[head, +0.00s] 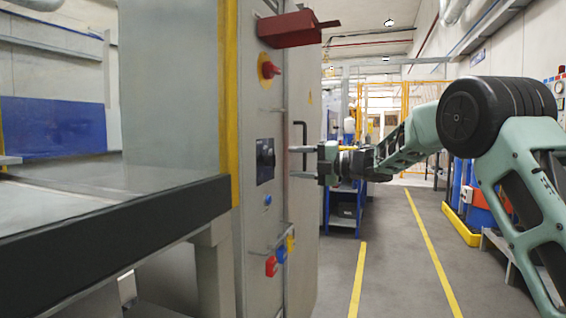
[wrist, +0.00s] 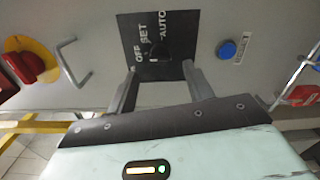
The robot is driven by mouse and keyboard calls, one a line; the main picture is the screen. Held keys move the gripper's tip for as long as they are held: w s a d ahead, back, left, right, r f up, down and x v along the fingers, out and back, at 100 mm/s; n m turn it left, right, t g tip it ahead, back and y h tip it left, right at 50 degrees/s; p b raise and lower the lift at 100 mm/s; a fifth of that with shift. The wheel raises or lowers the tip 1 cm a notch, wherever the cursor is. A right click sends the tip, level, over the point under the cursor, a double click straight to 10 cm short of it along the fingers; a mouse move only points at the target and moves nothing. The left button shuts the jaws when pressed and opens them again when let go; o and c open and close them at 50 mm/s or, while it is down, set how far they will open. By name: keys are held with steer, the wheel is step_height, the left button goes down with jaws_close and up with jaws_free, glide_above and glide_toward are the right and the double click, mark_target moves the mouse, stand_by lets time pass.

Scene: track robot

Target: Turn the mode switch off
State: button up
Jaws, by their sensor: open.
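The mode switch is a dark knob (wrist: 158,50) on a black plate (wrist: 175,70) marked OFF, SET and AUTO. In the head view, the knob (head: 267,158) sits on the grey cabinet's narrow panel. Which label the knob points to is not clear. My gripper (head: 291,162) is open and faces the panel, its fingers a little short of the plate. In the wrist view, my gripper (wrist: 159,69) has one finger on each side below the knob, with nothing between them. No contact with the knob is visible.
A red rotary switch (head: 269,69) on yellow sits above the plate, under a red bracket (head: 297,28). A blue button (head: 267,200) and a red padlock-like piece (head: 271,266) are below. A grey handle (wrist: 73,65) stands out beside the plate. The aisle floor (head: 395,260) is clear.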

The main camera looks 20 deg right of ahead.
steer(key=v, duration=1.1)
steer(key=shift+d, duration=0.1)
steer(key=a+f+m+t+h, duration=0.1)
steer(key=a+m+t+h, duration=0.35)
steer(key=a+m, duration=0.6)
steer(key=s+a+f+m+g+h, duration=0.45)
steer(key=s+a+f+m, duration=0.3)
steer(key=f, duration=0.25)
steer(key=s+a+f+m+g+h, duration=0.15)
steer(key=s+f+g, duration=0.3)
steer(key=s, duration=0.75)
steer(key=s+f+m+g+h, duration=0.25)
steer(key=s+f, duration=0.25)
steer(key=s, duration=0.7)
steer(key=s+a+f+m+g+h, duration=0.1)
steer(key=s+f+g, duration=0.3)
steer(key=s, duration=0.9)
step_height(320, 180, up, 25)
steer(key=p, duration=2.5)
steer(key=shift+w+f, duration=0.2)
steer(key=shift+w, duration=0.15)
